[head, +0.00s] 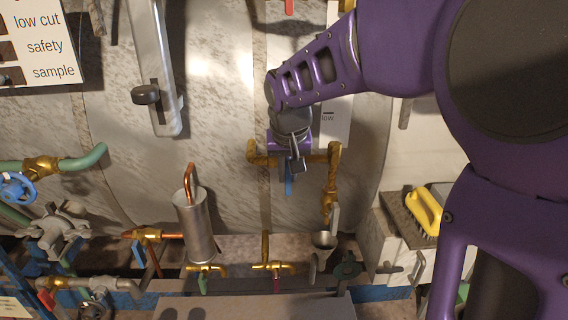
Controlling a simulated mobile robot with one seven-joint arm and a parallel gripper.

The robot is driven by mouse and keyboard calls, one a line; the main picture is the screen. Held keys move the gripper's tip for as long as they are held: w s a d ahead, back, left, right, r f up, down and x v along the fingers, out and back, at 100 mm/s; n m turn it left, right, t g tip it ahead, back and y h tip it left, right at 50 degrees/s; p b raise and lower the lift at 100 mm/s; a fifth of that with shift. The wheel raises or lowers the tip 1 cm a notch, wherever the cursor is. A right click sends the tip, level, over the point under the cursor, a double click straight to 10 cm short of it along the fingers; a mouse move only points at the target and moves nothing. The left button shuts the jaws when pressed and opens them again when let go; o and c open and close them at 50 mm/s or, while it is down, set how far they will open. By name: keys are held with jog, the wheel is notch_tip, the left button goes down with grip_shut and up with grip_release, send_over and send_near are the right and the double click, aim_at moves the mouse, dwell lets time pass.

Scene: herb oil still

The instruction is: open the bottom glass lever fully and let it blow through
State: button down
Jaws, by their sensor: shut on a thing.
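The bottom glass lever (288,187) is blue and shows as a short strip pointing down, just below my gripper, at the brass fitting under the gauge in the head view. My gripper (296,160) is at this lever and shut on it. The jaws and wrist hide the lever's upper part and its valve body. Brass pipe (334,150) runs from the fitting to the right, then down towards a small grey cup (324,240). Whether anything flows out cannot be seen. A red lever (290,6) shows at the top edge.
A metal cylinder with a copper pipe (195,225) stands lower left. Brass taps (272,267) line the bottom. A yellow brush (425,212) lies on a box at right. A sign (38,45) hangs upper left. My purple arm covers the upper right.

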jog(key=shift+a+h, duration=0.1)
jog(key=shift+h, duration=0.2)
jog(key=h+b, duration=0.1)
jog(key=n+h+b, duration=0.1)
jog(key=h, duration=0.1)
jog(key=shift+a+f+h, duration=0.2)
jog(key=shift+h, duration=0.1)
jog(key=shift+a+f+n+t+h+b, duration=0.1)
jog(key=shift+n+t+h+b, duration=0.45)
jog(key=shift+h, duration=1.5)
jog(key=shift+a+f+n+t+h+b, duration=0.1)
jog(key=shift+n+t+h+b, duration=0.4)
jog(key=shift+h, duration=1.6)
jog(key=shift+n+t+h+b, duration=0.15)
jog(key=shift+n+t+h, duration=0.4)
jog(key=shift+h, duration=1.5)
jog(key=shift+n, duration=0.3)
jog(key=c, duration=0.8)
grip_release()
jog(key=shift+c, duration=0.2)
